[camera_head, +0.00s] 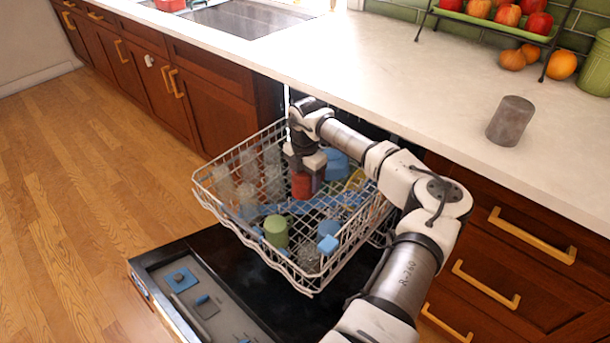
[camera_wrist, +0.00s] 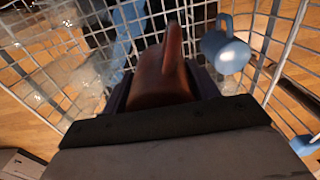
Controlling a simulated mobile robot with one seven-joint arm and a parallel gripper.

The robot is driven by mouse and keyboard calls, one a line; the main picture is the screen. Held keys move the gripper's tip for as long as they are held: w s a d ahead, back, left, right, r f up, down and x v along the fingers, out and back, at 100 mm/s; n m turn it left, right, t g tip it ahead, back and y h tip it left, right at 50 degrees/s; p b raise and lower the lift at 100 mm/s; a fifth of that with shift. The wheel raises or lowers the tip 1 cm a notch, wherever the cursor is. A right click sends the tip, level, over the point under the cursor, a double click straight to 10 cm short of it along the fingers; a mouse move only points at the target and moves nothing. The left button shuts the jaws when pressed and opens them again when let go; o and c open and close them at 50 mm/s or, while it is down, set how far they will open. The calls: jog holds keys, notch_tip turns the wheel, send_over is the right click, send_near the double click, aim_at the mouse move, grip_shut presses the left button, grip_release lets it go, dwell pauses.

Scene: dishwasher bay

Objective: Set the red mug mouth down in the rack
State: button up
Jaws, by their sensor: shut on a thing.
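The red mug (camera_head: 301,186) is at my gripper (camera_head: 304,165), inside the upper dishwasher rack (camera_head: 222,212). In the wrist view the mug (camera_wrist: 160,80) sits between the fingers of my gripper (camera_wrist: 165,88), its handle pointing away from the palm. My gripper is shut on it and points down into the rack. The mug's lower end is low among the wires; whether it touches the rack floor, I cannot tell. Its mouth is not clearly visible.
The rack also holds a green mug (camera_head: 276,231), a blue mug (camera_wrist: 226,50), a blue bowl (camera_head: 336,162) and several clear glasses (camera_head: 246,196). The open dishwasher door (camera_head: 215,290) lies below. A grey cup (camera_head: 511,120) stands on the counter (camera_head: 430,95).

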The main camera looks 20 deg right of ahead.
notch_tip(320, 180, down, 11)
jog(key=b, duration=0.6)
jog(key=shift+f, duration=0.6)
dwell(0.3)
jog(key=o, duration=1.1)
jog(key=shift+c, duration=0.2)
